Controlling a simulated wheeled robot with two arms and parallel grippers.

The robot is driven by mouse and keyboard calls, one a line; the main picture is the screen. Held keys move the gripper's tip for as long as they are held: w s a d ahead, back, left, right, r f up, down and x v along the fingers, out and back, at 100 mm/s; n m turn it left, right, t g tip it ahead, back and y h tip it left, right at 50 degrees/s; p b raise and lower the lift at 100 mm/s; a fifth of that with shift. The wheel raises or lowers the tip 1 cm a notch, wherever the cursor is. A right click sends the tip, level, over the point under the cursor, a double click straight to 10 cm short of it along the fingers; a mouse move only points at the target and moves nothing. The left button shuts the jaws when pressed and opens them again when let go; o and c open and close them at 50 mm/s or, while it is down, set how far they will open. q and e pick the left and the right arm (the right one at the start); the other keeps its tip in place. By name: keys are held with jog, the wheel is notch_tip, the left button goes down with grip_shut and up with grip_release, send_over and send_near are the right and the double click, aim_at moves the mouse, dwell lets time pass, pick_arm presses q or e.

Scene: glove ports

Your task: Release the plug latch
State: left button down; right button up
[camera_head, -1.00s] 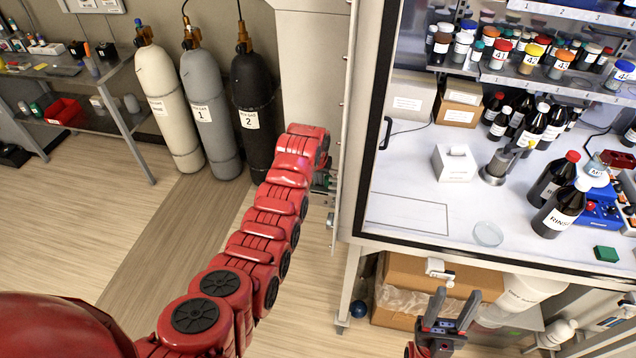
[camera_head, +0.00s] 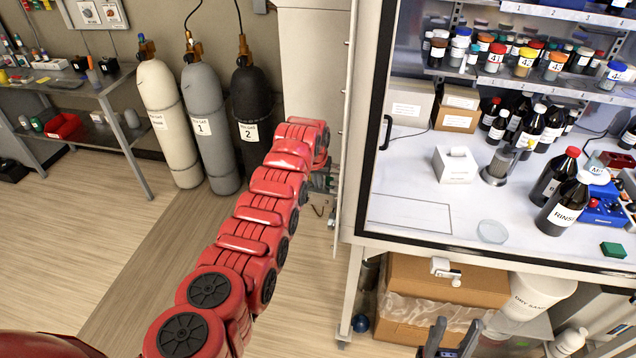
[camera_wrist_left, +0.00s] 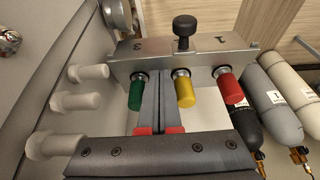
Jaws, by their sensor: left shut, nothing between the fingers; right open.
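In the left wrist view a metal block (camera_wrist_left: 205,64) carries a black knob (camera_wrist_left: 184,27) on a short stem, which looks like the plug latch. A green plug (camera_wrist_left: 136,92), a yellow plug (camera_wrist_left: 187,93) and a red plug (camera_wrist_left: 230,88) sit in a row along its near face. My left gripper (camera_wrist_left: 160,78) is shut and empty. Its fingers reach between the green and yellow plugs, short of the knob; whether they touch the block is unclear. In the head view my left arm largely hides this spot. My right gripper (camera_head: 452,338) is open at the bottom edge.
Several pale pegs (camera_wrist_left: 78,102) stick out from the panel at left in the wrist view. Gas cylinders (camera_head: 207,130) stand left of my arm. The glass-fronted cabinet (camera_head: 400,237) is at right, with cardboard boxes (camera_head: 420,325) below it. The floor at left is open.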

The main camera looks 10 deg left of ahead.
aim_at(317, 190)
pick_arm(q)
jog(key=shift+r+p, duration=0.3)
jog(key=shift+r, duration=0.15)
jog(key=shift+p+v, duration=0.85)
jog(key=shift+v, duration=0.25)
jog(key=p+v, duration=0.6)
jog(key=v, duration=0.8)
jog(key=shift+s, duration=0.2)
